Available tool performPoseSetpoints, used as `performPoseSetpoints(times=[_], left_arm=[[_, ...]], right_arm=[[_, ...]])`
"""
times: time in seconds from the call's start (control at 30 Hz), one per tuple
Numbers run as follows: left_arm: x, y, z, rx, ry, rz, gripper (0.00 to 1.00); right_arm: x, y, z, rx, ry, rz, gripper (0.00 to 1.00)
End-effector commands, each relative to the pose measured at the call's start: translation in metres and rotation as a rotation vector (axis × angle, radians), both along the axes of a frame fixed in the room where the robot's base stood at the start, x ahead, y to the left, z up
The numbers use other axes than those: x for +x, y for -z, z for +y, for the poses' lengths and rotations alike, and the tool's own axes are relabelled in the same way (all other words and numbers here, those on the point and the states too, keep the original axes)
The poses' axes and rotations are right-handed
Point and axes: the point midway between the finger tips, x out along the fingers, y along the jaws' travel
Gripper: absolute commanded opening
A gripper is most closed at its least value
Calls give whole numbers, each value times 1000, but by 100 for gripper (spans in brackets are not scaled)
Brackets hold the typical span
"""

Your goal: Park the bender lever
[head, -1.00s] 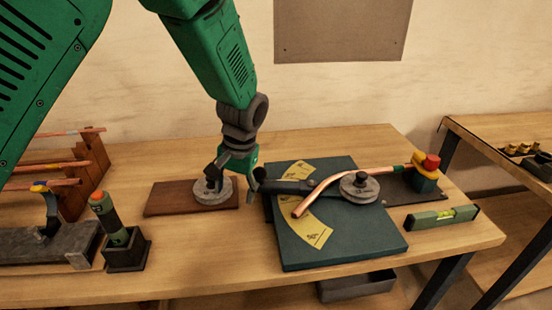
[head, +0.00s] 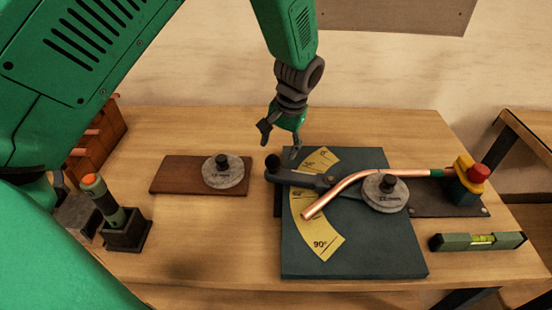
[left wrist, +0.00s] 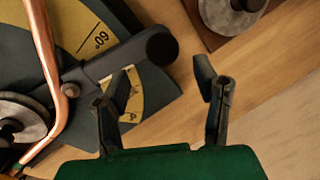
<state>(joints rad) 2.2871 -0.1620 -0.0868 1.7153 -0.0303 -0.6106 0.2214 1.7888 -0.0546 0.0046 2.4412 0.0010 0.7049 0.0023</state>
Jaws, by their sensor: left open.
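The bender lever (head: 297,179) is a dark bar with a round black knob at its left end. It lies across the yellow angle scale (head: 317,241) on the dark bender plate (head: 372,248). A bent copper tube (head: 340,188) runs past the grey roller disc (head: 386,205). My left gripper (head: 280,142) is open and empty, just behind the knob end in the head view. In the left wrist view the lever (left wrist: 125,58) and its knob lie beyond the open jaws (left wrist: 157,92), apart from them. My right gripper is not in view.
A spare grey disc (head: 223,176) sits on a brown board (head: 172,177). An orange-tipped green tool (head: 103,199) stands in a black holder at left. A red-and-yellow block (head: 471,181) and a spirit level (head: 478,241) are at right. The table strip in front of the brown board is clear.

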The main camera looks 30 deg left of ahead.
Motion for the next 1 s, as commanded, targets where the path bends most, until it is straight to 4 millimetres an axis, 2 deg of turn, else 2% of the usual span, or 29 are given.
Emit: performPoseSetpoints(times=[0.1,0.3,0.47,0.73,0.8,0.9,1.0], left_arm=[[-3,23,5,-1,-2,3,56],[-4,48,10,-1,-2,-2,56],[-3,57,12,-1,-1,-2,56],[-3,58,12,-1,0,-3,56],[-4,58,12,-1,0,-3,31],[-3,58,11,-1,0,-3,0],[-3,58,11,-2,1,-3,0]], right_arm=[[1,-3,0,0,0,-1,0],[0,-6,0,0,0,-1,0],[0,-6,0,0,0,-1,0],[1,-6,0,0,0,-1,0],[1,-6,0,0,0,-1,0],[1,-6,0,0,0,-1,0],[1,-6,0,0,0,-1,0]])
